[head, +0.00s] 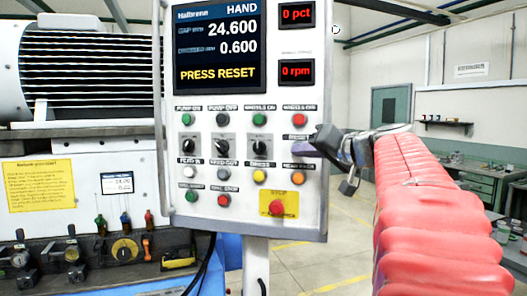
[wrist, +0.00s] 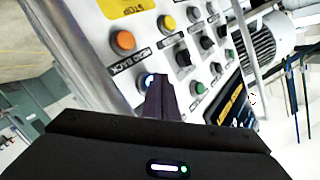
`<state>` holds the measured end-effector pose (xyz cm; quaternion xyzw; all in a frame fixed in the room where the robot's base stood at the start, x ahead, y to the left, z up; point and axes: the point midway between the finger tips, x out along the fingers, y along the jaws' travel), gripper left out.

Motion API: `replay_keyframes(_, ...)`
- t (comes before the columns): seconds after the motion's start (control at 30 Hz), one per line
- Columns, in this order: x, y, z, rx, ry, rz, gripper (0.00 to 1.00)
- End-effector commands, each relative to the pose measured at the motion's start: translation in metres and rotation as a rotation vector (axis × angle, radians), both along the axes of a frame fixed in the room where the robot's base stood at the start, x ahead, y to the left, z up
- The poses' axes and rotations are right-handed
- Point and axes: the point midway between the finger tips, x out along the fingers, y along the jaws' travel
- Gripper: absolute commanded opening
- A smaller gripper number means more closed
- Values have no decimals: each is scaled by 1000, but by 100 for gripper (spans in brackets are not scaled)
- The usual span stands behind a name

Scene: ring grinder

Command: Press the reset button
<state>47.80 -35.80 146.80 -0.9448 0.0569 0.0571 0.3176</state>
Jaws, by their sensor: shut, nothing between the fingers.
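The control panel (head: 240,160) stands upright in the head view, its screen (head: 217,45) reading "PRESS RESET". My gripper (head: 298,148) reaches in from the right to the panel's right column, between a red button (head: 298,119) and an orange button (head: 298,178). In the wrist view my gripper (wrist: 158,82) is shut and empty. Its tips overlap a lit blue-white button (wrist: 147,79) beside the orange one (wrist: 124,40), which is labelled "HEAD BACK".
A red stop button (head: 277,208) on a yellow plate sits low on the panel. Several other buttons and selector knobs (head: 260,147) are close by. The grinder (head: 85,70) stands at left. A bench (head: 475,185) is at the far right, with open floor between.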

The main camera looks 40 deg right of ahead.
Motion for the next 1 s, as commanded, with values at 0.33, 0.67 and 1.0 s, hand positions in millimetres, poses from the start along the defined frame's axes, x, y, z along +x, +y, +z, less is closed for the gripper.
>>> replay_keyframes(0.33, 2, -2, 0, 0, 0, 0, 0)
replay_keyframes(0.67, 4, -5, 0, 1, 1, -1, 0)
replay_keyframes(1.0, 5, -6, 0, 1, 1, -1, 0)
